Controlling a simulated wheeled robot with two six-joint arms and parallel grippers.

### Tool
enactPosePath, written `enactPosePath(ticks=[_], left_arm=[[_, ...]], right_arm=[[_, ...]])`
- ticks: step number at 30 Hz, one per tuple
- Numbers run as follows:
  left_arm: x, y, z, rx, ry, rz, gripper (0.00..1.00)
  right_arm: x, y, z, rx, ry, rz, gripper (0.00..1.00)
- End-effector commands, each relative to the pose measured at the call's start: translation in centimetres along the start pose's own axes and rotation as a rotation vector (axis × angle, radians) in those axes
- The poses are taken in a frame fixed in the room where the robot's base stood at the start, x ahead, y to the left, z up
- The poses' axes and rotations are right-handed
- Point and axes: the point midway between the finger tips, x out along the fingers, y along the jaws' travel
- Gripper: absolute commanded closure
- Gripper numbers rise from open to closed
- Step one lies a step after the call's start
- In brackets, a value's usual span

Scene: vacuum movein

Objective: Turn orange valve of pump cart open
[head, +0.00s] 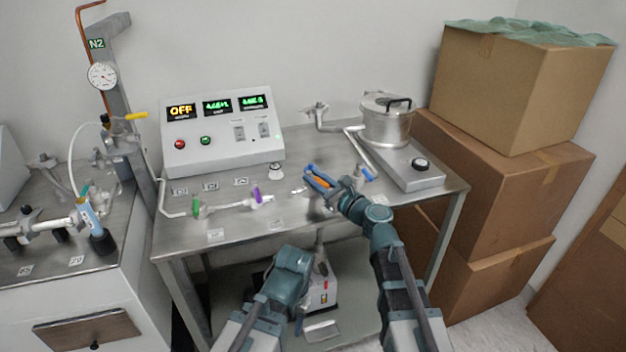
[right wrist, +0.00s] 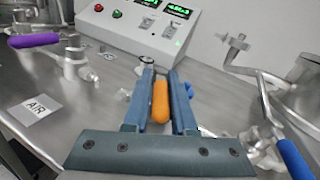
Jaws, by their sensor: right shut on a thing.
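The orange valve handle (head: 320,182) of the pump cart is above the steel cart top (head: 235,233), toward its front middle. My right gripper (head: 311,172) reaches over the front edge and is shut on this handle. In the right wrist view the orange handle (right wrist: 160,102) lies lengthwise between the two blue fingers of the right gripper (right wrist: 160,76). The fingers hide part of the valve body and pipe below. My left arm comes up from the bottom in front of the cart; its fingers do not show.
A green-handled valve (head: 196,207) and a purple-handled valve (head: 257,195) stand left of my gripper. A blue handle (head: 368,174) is close on its right. A control box (head: 222,140) and a metal pot (head: 387,122) stand behind. Stacked cardboard boxes (head: 495,185) flank the right side.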

Motion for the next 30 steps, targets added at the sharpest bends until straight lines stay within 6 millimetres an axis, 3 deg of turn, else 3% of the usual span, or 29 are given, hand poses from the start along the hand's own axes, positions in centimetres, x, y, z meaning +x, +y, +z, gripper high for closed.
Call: enactPosePath(ticks=[3,15,30], left_arm=[[0.0,0.0,0.0,0.0,0.0,0.0,0.52],[0.0,0.0,0.0,0.0,0.0,0.0,0.52],[0.0,0.0,0.0,0.0,0.0,0.0,0.52]], right_arm=[[0.21,-0.91,-0.2,-0.003,-0.017,0.089,1.0],[0.36,-1.35,-0.28,-0.002,-0.066,0.334,1.0],[0.3,-1.36,-0.26,-0.001,-0.083,0.413,1.0]])
